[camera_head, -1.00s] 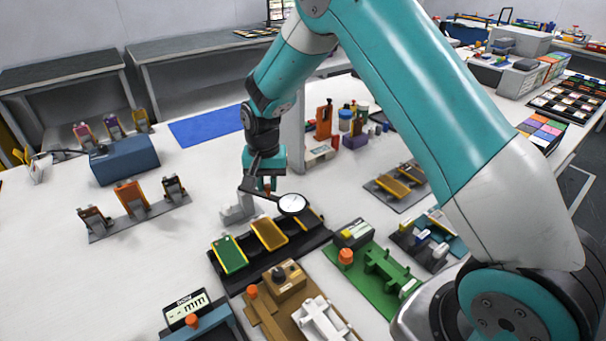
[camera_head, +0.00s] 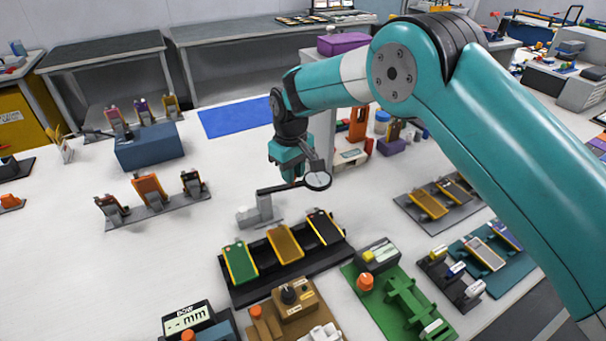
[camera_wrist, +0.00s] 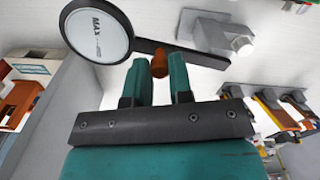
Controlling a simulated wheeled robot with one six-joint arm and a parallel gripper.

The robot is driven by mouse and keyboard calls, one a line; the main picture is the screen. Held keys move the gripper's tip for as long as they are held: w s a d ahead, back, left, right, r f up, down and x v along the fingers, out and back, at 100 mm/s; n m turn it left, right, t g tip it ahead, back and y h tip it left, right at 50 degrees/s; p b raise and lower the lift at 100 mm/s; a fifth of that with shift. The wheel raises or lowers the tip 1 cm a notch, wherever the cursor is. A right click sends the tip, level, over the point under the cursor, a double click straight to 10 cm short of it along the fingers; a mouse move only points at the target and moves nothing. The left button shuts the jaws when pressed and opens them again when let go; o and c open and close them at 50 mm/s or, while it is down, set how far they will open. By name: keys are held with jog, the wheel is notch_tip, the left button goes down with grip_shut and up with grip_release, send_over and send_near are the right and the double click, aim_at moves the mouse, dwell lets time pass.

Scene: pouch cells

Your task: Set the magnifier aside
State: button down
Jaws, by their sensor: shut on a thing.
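The magnifier is a round pale lens (camera_head: 317,181) in a dark rim on a dark arm. In the wrist view its lens (camera_wrist: 97,32) is at the upper left, and its arm runs right toward a grey stand (camera_wrist: 215,35). My gripper (camera_head: 290,178) is shut on the magnifier's orange-brown knob (camera_wrist: 160,64), which sits between the two teal fingers. The grey stand (camera_head: 260,212) is on the white table, below and left of the lens. In the head view I cannot tell whether the arm touches the stand.
A black rack (camera_head: 262,280) with green, amber and black cells lies in front of the stand. A blue mat (camera_head: 235,118) and a blue block (camera_head: 149,146) lie behind. A clamp row (camera_head: 155,215) is left. A green fixture (camera_head: 395,295) is at front right.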

jog(key=shift+w+a+n, duration=0.3)
jog(key=shift+w+n, duration=0.3)
jog(key=shift+n, duration=0.4)
jog(key=shift+r, duration=0.1)
jog(key=c, duration=1)
grip_release()
notch_tip(320, 180, up, 17)
jog(key=shift+r+b, duration=0.15)
jog(key=shift+b, duration=0.75)
